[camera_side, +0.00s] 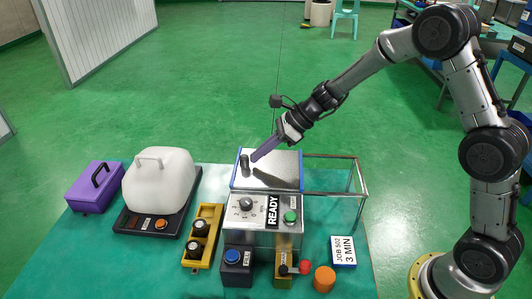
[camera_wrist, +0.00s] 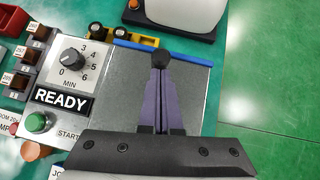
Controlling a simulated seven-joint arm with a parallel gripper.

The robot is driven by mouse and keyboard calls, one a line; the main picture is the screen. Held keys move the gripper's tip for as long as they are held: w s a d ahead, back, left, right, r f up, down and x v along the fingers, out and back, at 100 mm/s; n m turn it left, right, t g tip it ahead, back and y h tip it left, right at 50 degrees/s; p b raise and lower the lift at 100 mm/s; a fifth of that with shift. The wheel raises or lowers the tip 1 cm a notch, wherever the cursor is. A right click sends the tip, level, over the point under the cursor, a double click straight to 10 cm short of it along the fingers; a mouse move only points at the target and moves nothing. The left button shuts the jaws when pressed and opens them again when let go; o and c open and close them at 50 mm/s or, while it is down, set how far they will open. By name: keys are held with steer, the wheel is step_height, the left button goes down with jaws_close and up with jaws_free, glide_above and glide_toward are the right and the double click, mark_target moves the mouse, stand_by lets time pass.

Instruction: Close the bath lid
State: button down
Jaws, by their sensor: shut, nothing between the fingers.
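The bath lid appears to be the flat silver panel (camera_side: 275,168) with blue edging, lying level behind the control box. It also shows in the wrist view (camera_wrist: 188,95), with a blue strip along its far edge. A dark knob (camera_side: 244,163) stands near the panel's left end; in the wrist view the knob (camera_wrist: 160,63) is just beyond my fingertips. My gripper (camera_side: 255,158) is shut and empty, its purple fingers slanting down to the right side of the knob. I cannot tell whether they touch it. My gripper also shows in the wrist view (camera_wrist: 160,75).
An open metal frame (camera_side: 362,178) extends right of the panel. The control box (camera_side: 262,205) reads READY and has a dial and green button. A white-covered unit (camera_side: 158,180), a purple case (camera_side: 95,187) and a yellow holder (camera_side: 203,235) stand left. A job card (camera_side: 343,251) lies front right.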

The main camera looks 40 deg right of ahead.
mark_target(276, 164)
steer(key=shift+w+a+r, duration=0.1)
steer(key=shift+w+a, duration=0.05)
steer(key=shift+a, duration=0.05)
steer(key=s+d, duration=0.2)
steer(key=d, duration=0.2)
steer(key=shift+s+r, duration=0.2)
steer(key=shift+s, duration=0.2)
steer(key=v, duration=0.8)
steer(key=s+a+r+n+h, duration=0.1)
steer(key=s+a+r+n, duration=0.3)
steer(key=s, duration=0.3)
steer(key=s+a+r+n+h, duration=0.1)
steer(key=s+a+r+n, duration=0.2)
steer(key=s+r+n, duration=0.3)
steer(key=s+d+f+n+h, duration=0.2)
steer(key=s+d+n, duration=0.1)
steer(key=s+n, duration=0.4)
steer(key=s+d+f+n+h, duration=0.2)
steer(key=s+d+n+h, duration=0.1)
steer(key=s+n, duration=0.5)
steer(key=shift+s+d, duration=0.2)
steer(key=shift+d, duration=0.55)
